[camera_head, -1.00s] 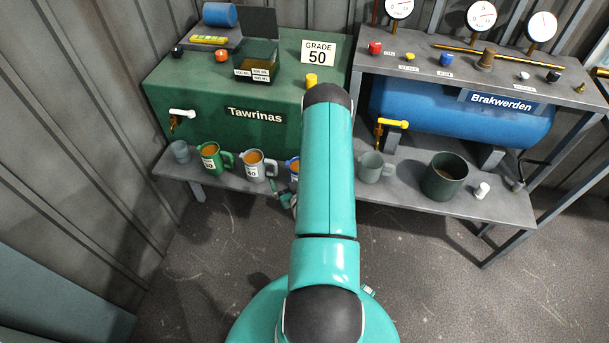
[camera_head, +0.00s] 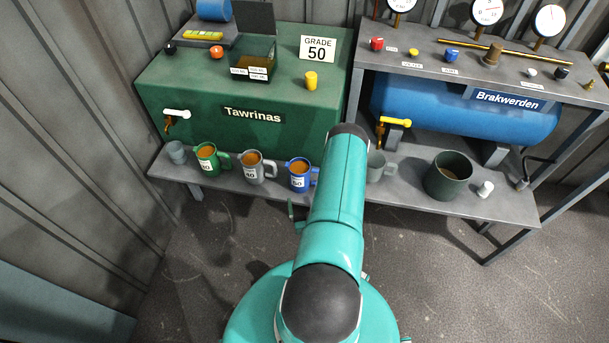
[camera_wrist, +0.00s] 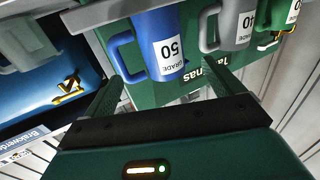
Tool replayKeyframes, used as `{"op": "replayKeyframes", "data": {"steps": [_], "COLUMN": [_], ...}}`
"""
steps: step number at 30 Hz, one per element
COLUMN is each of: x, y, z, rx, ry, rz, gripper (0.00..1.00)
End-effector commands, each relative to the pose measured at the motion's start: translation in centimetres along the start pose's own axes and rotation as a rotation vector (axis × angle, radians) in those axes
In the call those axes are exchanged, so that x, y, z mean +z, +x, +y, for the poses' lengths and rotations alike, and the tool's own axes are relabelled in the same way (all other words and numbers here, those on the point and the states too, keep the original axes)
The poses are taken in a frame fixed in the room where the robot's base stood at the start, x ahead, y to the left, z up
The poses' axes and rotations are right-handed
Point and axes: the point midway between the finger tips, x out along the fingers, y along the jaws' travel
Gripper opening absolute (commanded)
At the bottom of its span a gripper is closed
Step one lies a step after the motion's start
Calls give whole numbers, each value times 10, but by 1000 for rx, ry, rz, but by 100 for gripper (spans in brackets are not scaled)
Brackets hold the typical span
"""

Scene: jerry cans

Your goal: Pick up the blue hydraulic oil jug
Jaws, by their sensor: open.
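The blue jug (camera_head: 299,176) stands upright on the low grey shelf, filled with amber liquid and marked 50. In the wrist view the blue jug (camera_wrist: 150,28) appears upside down, with its "GRADE 50" label facing me and its handle on the left. My gripper (camera_wrist: 163,75) is open, its two fingers spread to either side below the jug in the picture, with nothing visible between them but the jug beyond. In the head view a small part of my gripper (camera_head: 295,216) shows just in front of the shelf edge; my arm hides the rest.
A grey jug (camera_head: 252,168) and a green jug (camera_head: 207,160) stand left of the blue one. A grey-green mug (camera_head: 378,167), a dark pot (camera_head: 447,176) and a white cap (camera_head: 485,189) are to the right. The green Tawrinas tank (camera_head: 250,95) stands behind.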

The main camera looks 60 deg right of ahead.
Motion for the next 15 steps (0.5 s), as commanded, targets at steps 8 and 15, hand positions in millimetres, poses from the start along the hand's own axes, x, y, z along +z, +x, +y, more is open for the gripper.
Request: {"op": "replayKeyframes", "data": {"steps": [8,15], "x": [0,-1], "y": [19,62], "z": [-2,0], "rx": [-6,0], "ry": [-5,0], "rz": [1,4], "gripper": [93,93]}}
